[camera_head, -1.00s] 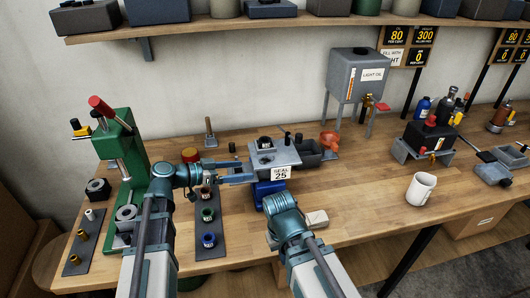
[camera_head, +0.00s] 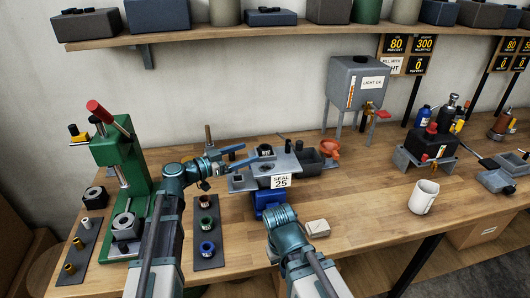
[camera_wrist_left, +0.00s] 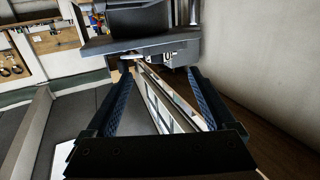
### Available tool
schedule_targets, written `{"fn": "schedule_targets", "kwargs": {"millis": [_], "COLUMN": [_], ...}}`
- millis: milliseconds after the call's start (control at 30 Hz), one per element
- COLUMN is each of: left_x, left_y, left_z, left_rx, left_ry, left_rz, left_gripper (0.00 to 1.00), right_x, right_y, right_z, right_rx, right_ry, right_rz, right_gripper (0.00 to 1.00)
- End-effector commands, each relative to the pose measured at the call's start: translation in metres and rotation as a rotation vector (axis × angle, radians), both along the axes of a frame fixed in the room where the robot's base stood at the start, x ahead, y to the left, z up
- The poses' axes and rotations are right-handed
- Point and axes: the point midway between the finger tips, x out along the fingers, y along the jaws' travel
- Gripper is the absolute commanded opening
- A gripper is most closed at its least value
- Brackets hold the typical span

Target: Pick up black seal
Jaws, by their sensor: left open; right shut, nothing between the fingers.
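A small black ring, which looks like the black seal (camera_head: 265,150), sits on top of the grey stand (camera_head: 286,166) behind a "SEAL 25" sign (camera_head: 280,181). My left gripper (camera_head: 246,155) is open and empty just left of the seal, its fingers pointing right towards it. In the left wrist view its two fingers (camera_wrist_left: 160,92) are spread apart with nothing between them. A dark plate shows beyond the fingertips there; I cannot make out the seal.
A green press (camera_head: 124,165) stands at the left. A dark strip with coloured rings (camera_head: 208,230) lies beside my left arm. A dark open tray (camera_head: 312,160) adjoins the stand's right side. A white mug (camera_head: 423,196) stands right, with bare bench before it.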

Motion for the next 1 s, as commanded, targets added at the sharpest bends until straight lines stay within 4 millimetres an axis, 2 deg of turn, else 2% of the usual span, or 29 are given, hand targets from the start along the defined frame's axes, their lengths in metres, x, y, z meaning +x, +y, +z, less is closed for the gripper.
{"fn": "schedule_targets", "kwargs": {"millis": [367,700,933,1000], "left_x": [0.007,0.031,0.031,0.031], "left_y": [-0.010,-0.046,-0.047,-0.047], "left_z": [-0.003,-0.008,-0.008,-0.008], "left_rx": [0.000,0.000,0.000,0.000], "left_ry": [0.000,0.001,0.001,0.001], "left_rz": [-0.002,-0.002,0.000,0.000], "left_gripper": [0.89,0.89,0.89,0.76], "right_x": [0.000,0.000,0.000,0.000], "right_y": [0.000,0.000,0.000,0.000], "right_z": [-0.003,-0.008,-0.008,-0.008], "right_rx": [0.000,0.000,0.000,0.000], "right_ry": [0.000,0.000,0.000,0.000], "right_rz": [0.000,0.000,0.000,0.000], "right_gripper": [0.00,0.00,0.00,0.00]}}
